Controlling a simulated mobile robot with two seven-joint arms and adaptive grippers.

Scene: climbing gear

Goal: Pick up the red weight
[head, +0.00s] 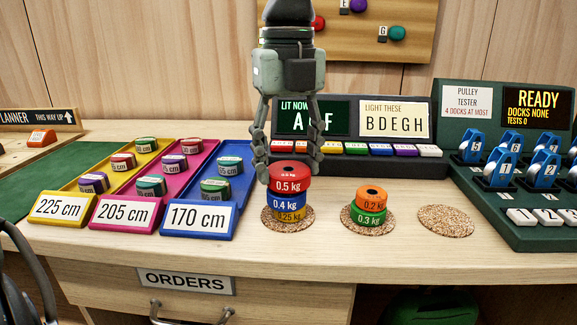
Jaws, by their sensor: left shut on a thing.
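The red weight (289,184), marked 0.5 kg, is at the top of a stack on the left cork mat (268,223). No clear gap shows between the red and blue weights. My right gripper is not in view.
An orange 0.2 kg weight (371,198) sits on a green 0.3 kg weight (369,217) on the middle mat. The right cork mat (446,222) is bare. Coloured trays (202,219) stand left. A lit sign box (380,165) stands behind, a pulley tester (520,110) right.

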